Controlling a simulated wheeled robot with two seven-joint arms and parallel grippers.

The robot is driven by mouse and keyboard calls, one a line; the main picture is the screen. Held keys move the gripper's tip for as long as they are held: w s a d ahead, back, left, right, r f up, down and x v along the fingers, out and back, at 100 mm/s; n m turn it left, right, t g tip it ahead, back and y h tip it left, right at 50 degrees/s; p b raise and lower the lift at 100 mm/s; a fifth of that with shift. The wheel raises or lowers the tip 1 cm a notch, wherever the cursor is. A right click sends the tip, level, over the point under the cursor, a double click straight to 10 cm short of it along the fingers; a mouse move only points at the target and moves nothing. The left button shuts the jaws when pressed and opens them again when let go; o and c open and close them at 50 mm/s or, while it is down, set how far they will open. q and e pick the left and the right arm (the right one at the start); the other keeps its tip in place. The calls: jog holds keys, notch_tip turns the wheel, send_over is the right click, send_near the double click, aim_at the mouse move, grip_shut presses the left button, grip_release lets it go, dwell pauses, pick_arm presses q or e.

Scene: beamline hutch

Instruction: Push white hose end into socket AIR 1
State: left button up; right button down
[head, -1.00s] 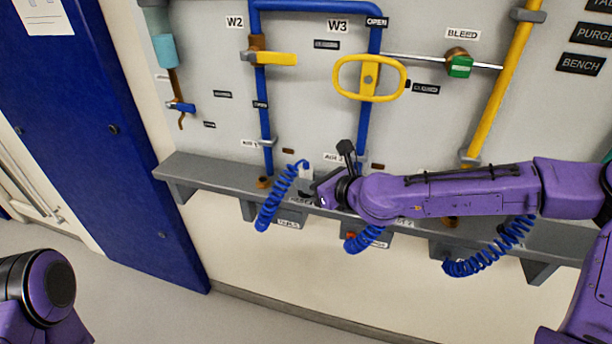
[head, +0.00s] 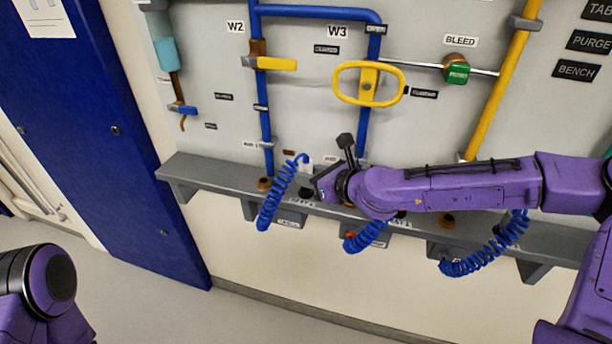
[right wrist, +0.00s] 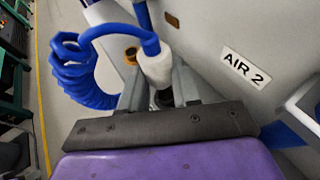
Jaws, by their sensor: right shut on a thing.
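My right gripper (head: 312,186) is shut on the white hose end (right wrist: 156,67), which has a blue coiled hose (right wrist: 88,82) coming from its top. In the head view the coil (head: 272,205) hangs in front of the grey shelf, left of the gripper. A brass socket (head: 264,184) sits on the shelf below the small label AIR 1 (head: 250,145). In the right wrist view a brass ring (right wrist: 130,55) shows behind and left of the hose end, apart from it. The lower tip of the hose end is partly hidden between the fingers. My left gripper is out of view.
The label AIR 2 (right wrist: 245,68) is on the wall right of the hose end. The grey shelf (head: 215,175) runs along the wall, with other blue coils (head: 365,238) hanging below. A blue pipe (head: 264,110) and yellow valve handle (head: 368,84) stand above.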

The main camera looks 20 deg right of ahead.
aim_at(308, 159)
jog(key=shift+r+p, duration=1.9)
jog(key=shift+r, duration=0.45)
